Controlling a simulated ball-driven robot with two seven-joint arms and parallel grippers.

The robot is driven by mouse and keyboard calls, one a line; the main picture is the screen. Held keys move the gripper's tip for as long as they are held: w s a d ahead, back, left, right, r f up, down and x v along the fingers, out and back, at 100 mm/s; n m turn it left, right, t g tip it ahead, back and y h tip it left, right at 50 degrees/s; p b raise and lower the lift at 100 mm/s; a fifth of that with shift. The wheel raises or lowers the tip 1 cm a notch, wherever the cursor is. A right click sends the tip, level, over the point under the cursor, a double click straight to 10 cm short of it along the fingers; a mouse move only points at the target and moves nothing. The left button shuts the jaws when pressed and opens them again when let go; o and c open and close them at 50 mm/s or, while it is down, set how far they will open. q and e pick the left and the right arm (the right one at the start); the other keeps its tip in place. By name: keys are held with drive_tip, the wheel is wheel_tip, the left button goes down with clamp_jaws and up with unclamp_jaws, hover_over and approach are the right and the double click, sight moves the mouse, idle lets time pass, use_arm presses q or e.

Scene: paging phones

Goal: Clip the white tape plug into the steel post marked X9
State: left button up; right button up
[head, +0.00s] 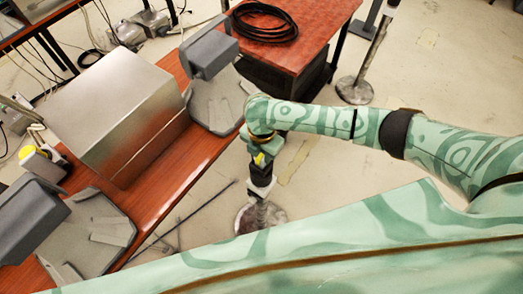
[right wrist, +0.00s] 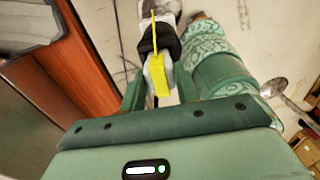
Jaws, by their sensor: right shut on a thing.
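My right gripper (right wrist: 158,92) is shut on a small pale plug (right wrist: 149,72) with a bright yellow part (right wrist: 160,80) between its fingers. In the head view the right gripper (head: 263,148) hangs over a dark post head (head: 258,168). Below it are a white band and a round steel base (head: 245,216). In the right wrist view the black post head (right wrist: 160,38) lies just beyond the plug. I cannot tell whether they touch. No X9 mark is readable. My left gripper is out of view.
A wooden bench (head: 172,185) at left carries a large metal box (head: 105,100) and grey phone-like units (head: 208,52). A red table (head: 320,15) with a coiled black cable (head: 264,22) stands behind. Another steel post (head: 375,50) stands at upper right. Open floor lies right of the benches.

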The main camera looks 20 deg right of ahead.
idle(0.7)
drive_tip(key=shift+p, duration=0.35)
drive_tip(key=shift+f, duration=0.2)
drive_tip(key=shift+r, duration=0.15)
drive_tip(key=shift+r+p, duration=0.7)
drive_tip(key=shift+p, duration=0.25)
drive_tip(key=shift+p, duration=0.35)
idle(0.4)
drive_tip(key=shift+f+b, duration=0.6)
drive_tip(key=shift+f, duration=0.3)
idle(0.3)
